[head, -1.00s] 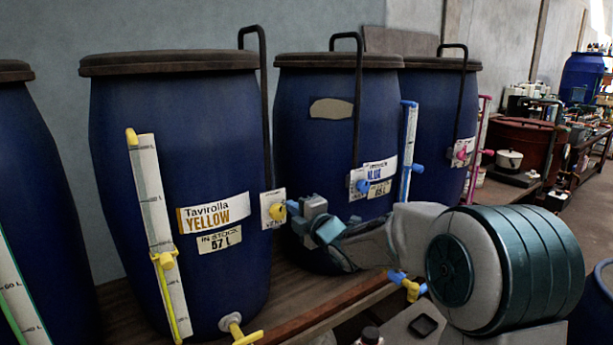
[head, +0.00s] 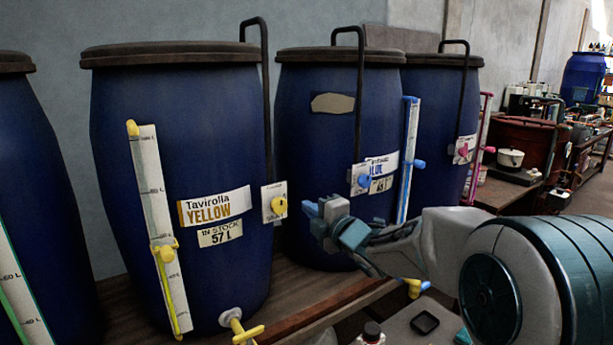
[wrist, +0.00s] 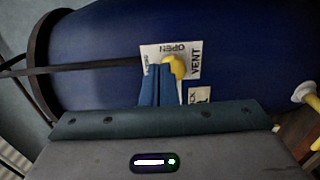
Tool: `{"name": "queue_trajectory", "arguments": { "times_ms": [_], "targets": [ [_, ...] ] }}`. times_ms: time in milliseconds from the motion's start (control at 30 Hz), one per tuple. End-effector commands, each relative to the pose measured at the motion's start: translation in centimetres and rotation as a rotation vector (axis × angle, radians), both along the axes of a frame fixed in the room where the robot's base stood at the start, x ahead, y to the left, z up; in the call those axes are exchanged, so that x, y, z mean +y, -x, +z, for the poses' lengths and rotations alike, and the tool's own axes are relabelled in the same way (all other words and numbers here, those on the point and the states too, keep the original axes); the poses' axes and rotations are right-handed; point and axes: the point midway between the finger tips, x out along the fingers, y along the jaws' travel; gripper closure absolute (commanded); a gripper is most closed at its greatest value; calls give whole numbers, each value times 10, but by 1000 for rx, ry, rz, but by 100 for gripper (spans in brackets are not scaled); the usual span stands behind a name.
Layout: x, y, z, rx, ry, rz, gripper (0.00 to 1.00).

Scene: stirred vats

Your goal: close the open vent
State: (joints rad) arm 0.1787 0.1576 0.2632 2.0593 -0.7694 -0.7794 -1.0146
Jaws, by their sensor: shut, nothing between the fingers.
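The vent of the yellow vat is a white plate (head: 268,216) with a yellow knob (head: 279,207) on the vat's right side. In the wrist view the plate (wrist: 195,58) reads "OPEN" and "VENT", and the knob (wrist: 175,67) shows beside my fingertips. My gripper (head: 309,208) is shut and empty, just right of the knob in the head view, with a small gap there. In the wrist view its blue fingers (wrist: 158,84) cover part of the plate. I cannot tell the knob's exact setting. The blue vat has its own vent with a blue knob (head: 364,181).
The yellow vat (head: 140,110) has a sight tube (head: 157,215) and a yellow bottom tap (head: 240,330). A black bent pipe (head: 268,100) rises beside the vent plate. The blue vat (head: 300,120) stands behind my gripper. A wooden bench edge (head: 320,315) runs below.

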Motion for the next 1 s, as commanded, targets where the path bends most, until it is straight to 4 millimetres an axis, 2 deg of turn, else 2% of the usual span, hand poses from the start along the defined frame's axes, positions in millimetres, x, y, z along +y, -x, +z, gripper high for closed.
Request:
{"name": "queue_trajectory", "arguments": {
  "times_ms": [300,467,733,833,1000],
  "targets": [
    [1,-1,-1,17,-19,3,100],
    [7,-4,-15,145,-164,13,100],
    [24,2,-53,565,-707,19,100],
    [29,9,-60,719,-933,12,100],
    [34,22,-58,945,-1307,-1,100]
  ]
}}
